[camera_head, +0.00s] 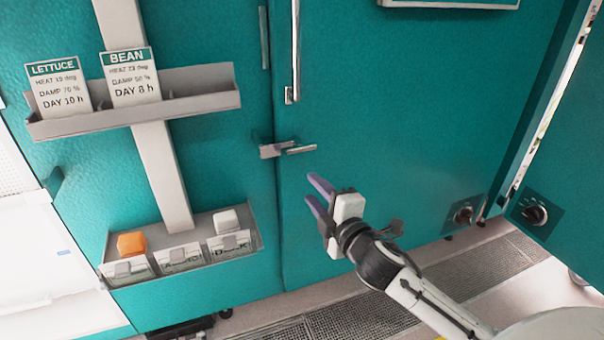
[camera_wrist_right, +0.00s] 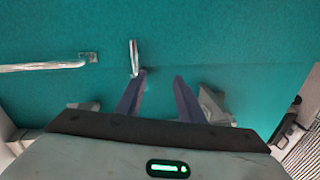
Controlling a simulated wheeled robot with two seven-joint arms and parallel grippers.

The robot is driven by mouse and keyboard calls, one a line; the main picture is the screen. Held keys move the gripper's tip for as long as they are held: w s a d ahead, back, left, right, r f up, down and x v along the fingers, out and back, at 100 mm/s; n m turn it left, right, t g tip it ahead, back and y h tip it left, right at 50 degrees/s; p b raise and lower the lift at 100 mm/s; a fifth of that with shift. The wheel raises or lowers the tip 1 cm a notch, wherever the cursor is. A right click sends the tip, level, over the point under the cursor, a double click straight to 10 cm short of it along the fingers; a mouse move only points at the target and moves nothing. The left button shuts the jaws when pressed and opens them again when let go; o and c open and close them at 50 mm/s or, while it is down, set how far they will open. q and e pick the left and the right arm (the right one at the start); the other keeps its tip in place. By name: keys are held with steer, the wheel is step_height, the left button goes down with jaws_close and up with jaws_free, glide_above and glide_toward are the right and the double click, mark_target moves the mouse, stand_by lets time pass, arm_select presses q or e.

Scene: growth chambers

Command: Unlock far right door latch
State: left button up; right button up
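A small metal latch (camera_head: 285,149) sits at the seam of the teal door (camera_head: 400,110), below a long vertical door handle (camera_head: 294,50). Its lever points right, across the door. My right gripper (camera_head: 312,190) is in front of the door, below and slightly right of the latch, with its two purple fingers apart and nothing between them. In the right wrist view the open fingers (camera_wrist_right: 160,85) point toward the teal surface. The latch lever (camera_wrist_right: 134,58) shows just beyond the left fingertip; I cannot tell whether they touch. The left gripper is out of view.
Left of the seam, an upper shelf (camera_head: 190,105) holds LETTUCE and BEAN cards. A lower rack (camera_head: 255,242) holds an orange block (camera_head: 131,243) and a white block (camera_head: 226,221). Another teal unit with a dark knob (camera_head: 534,213) stands at right. Floor grating (camera_head: 355,318) lies below.

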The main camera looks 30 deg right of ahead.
steer(key=n+t+h, duration=0.1)
glide_toward(304, 150)
steer(key=w, duration=0.1)
steer(key=b+x, duration=0.1)
steer(key=x, duration=0.9)
steer(key=shift+s+d, duration=0.1)
jaws_close()
